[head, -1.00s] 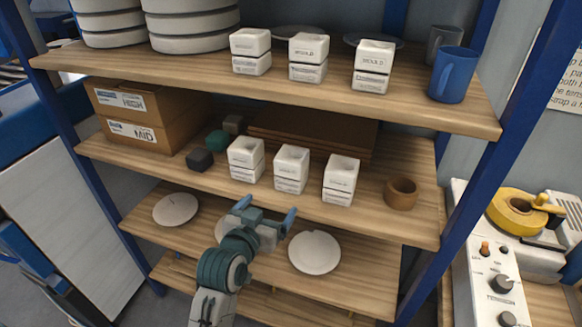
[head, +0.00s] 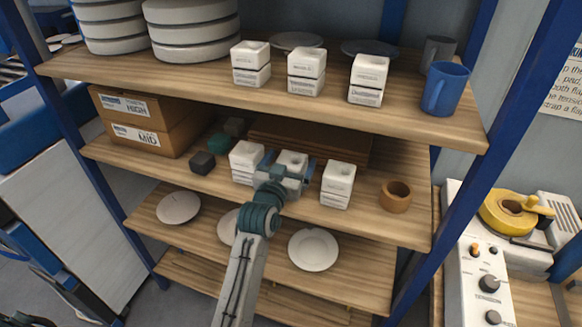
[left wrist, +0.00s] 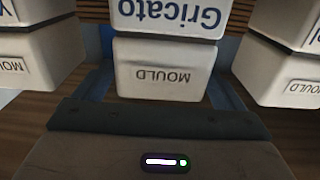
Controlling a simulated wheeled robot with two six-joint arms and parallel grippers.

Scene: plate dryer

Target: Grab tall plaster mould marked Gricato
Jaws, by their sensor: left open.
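The tall white plaster mould marked Gricato (left wrist: 168,16) fills the middle of the left wrist view, its lettering upside down, with "MOULD" on its other block. In the head view it is the middle mould (head: 291,158) of three on the second shelf, partly hidden by my gripper. My left gripper (head: 286,172) is open in front of it, one blue finger on each side. In the left wrist view the fingers (left wrist: 163,88) flank the MOULD block; I cannot tell whether they touch it. My right gripper is not in view.
Similar white moulds stand close on the left (head: 246,160) and right (head: 338,182). The second shelf (head: 225,190) also holds a brown cup (head: 396,195), cardboard boxes (head: 140,125) and small dark blocks. The upper shelf (head: 200,85) overhangs, carrying three moulds and a blue mug (head: 446,90).

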